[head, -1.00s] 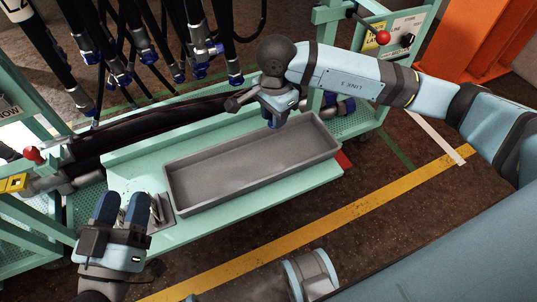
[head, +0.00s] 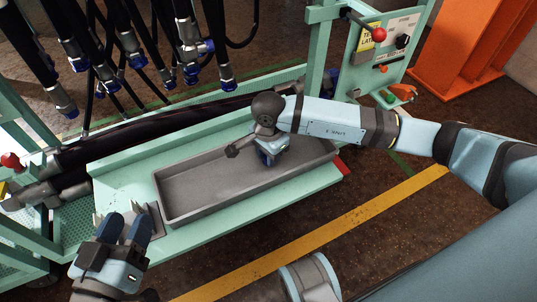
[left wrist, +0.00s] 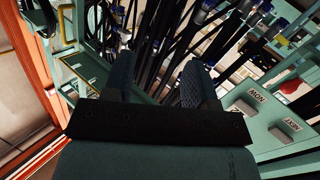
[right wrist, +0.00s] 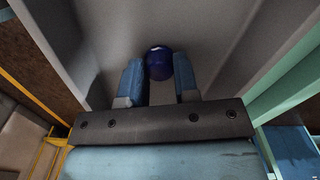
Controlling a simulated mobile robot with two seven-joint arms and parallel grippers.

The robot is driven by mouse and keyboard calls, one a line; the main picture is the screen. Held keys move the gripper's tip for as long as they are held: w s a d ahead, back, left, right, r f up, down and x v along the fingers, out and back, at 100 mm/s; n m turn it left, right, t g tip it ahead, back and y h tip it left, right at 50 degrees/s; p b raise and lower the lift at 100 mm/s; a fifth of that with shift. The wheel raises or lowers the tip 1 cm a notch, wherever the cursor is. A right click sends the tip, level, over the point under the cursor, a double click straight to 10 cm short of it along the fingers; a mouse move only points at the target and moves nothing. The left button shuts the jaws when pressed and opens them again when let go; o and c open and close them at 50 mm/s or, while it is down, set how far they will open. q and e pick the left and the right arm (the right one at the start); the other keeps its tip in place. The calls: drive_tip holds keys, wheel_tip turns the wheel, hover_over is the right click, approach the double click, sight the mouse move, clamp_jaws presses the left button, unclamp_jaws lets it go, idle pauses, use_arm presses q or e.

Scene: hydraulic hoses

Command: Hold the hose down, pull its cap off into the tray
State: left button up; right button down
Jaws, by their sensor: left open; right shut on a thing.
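The grey tray (head: 205,207) lies on the green bench. My right gripper (head: 267,158) is over the tray's right half, pointing down into it. In the right wrist view it is shut on the blue cap (right wrist: 158,64), with the grey tray floor (right wrist: 215,35) behind. Whether the cap touches the tray floor I cannot tell. A thick black hose (head: 140,142) lies along the back of the bench, behind the tray; my right arm hides part of its right stretch. My left gripper (head: 125,222) is open and empty at the bench's front left, off the hose.
Several black hoses with blue ends (head: 190,75) hang behind the bench. A green frame post (head: 318,50) and a control panel with a red knob (head: 379,34) stand at the right. An orange post (head: 465,50) is beyond. A small metal fixture (head: 147,218) sits left of the tray.

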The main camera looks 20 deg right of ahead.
drive_tip(key=c, duration=1.3)
unclamp_jaws()
drive_tip(key=shift+f, duration=0.15)
drive_tip(key=o, duration=0.4)
drive_tip(key=shift+o, duration=0.2)
